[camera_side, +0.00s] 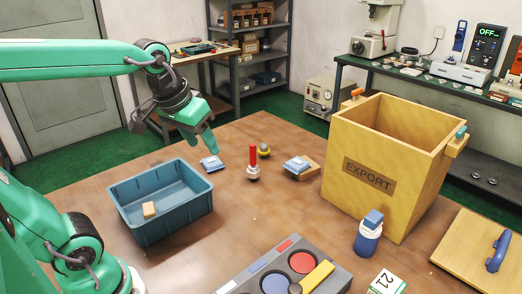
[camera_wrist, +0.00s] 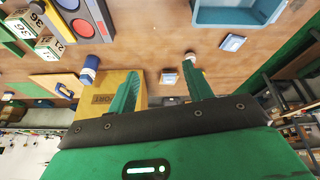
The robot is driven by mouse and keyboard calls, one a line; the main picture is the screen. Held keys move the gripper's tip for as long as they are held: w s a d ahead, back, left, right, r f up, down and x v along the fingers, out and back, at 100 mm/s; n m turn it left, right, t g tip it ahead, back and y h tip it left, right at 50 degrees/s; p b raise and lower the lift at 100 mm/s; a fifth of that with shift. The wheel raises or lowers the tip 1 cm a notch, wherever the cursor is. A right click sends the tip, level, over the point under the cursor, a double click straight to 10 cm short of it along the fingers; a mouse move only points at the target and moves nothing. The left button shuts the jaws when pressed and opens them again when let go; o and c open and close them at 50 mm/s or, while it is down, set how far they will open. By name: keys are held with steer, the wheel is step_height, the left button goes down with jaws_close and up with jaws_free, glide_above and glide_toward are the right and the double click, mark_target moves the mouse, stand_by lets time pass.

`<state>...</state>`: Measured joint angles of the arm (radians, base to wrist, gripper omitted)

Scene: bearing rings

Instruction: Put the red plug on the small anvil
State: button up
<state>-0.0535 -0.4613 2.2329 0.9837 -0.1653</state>
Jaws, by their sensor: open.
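A red plug (camera_side: 253,156) stands upright on the table in the side view, with a pale ring-like part around its foot. A small yellow-and-dark round piece (camera_side: 264,150) stands just behind it. I cannot tell which thing is the small anvil. My gripper (camera_side: 204,146) is open and empty above the table, left of the red plug and apart from it. In the wrist view my open gripper (camera_wrist: 162,76) has nothing between its fingers. A small pale thing (camera_wrist: 190,57) shows near one fingertip there, too small to identify.
A blue bin (camera_side: 160,200) stands left and a wooden EXPORT crate (camera_side: 370,175) right. A grey panel (camera_side: 245,278) with coloured discs lies in front. Blue packets (camera_side: 211,163) lie mid-table.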

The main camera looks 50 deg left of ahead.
steer(key=s+d+f+m+t, duration=0.1)
steer(key=s+f+m, duration=0.1)
steer(key=s, duration=0.4)
steer(key=shift+s+d+f, duration=0.25)
steer(key=shift+f, duration=0.4)
stand_by(0.6)
